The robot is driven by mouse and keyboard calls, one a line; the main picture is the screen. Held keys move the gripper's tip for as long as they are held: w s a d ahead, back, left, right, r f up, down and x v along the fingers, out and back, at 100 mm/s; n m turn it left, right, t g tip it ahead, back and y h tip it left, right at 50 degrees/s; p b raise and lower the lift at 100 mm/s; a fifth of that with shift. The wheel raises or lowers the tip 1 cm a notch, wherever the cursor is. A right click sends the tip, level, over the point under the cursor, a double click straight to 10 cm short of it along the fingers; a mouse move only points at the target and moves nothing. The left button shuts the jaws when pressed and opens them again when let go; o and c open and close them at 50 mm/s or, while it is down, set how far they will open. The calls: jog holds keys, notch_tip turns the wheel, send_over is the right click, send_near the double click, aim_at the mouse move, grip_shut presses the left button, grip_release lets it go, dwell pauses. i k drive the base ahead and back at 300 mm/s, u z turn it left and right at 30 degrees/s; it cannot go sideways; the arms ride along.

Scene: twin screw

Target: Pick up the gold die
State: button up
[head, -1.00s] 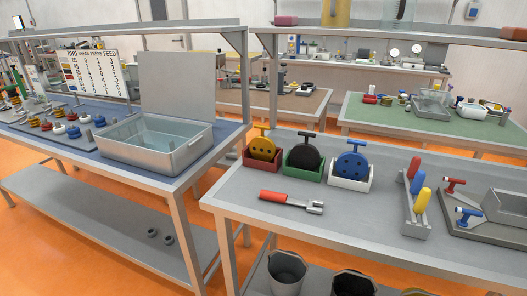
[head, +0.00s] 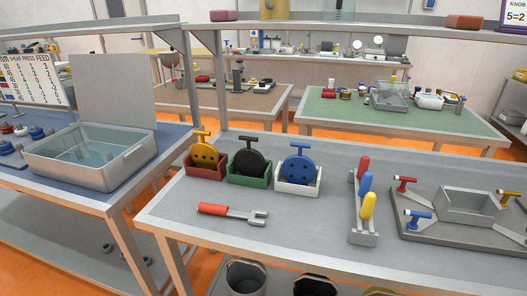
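The gold die (head: 204,156) is a round yellow disc with dark holes and a T-shaped handle on top. It stands upright in a red box (head: 206,175) on the grey workbench (head: 290,229), at the left end of a row. The box hides its lower part. A black die (head: 248,163) in a green box and a blue die (head: 299,163) in a white box stand to its right. My gripper is not in view.
A red-handled forked tool (head: 232,213) lies in front of the boxes. A rack with coloured handles (head: 363,205) and a grey fixture (head: 465,207) stand to the right. A metal basin (head: 92,160) is on the left bench. A shelf (head: 350,33) spans above.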

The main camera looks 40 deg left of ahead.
aim_at(206, 156)
jog(key=z, duration=1.35)
jog(key=k, duration=1.95)
jog(key=u, duration=2.25)
jog(key=i, duration=0.95)
jog(key=u, duration=0.05)
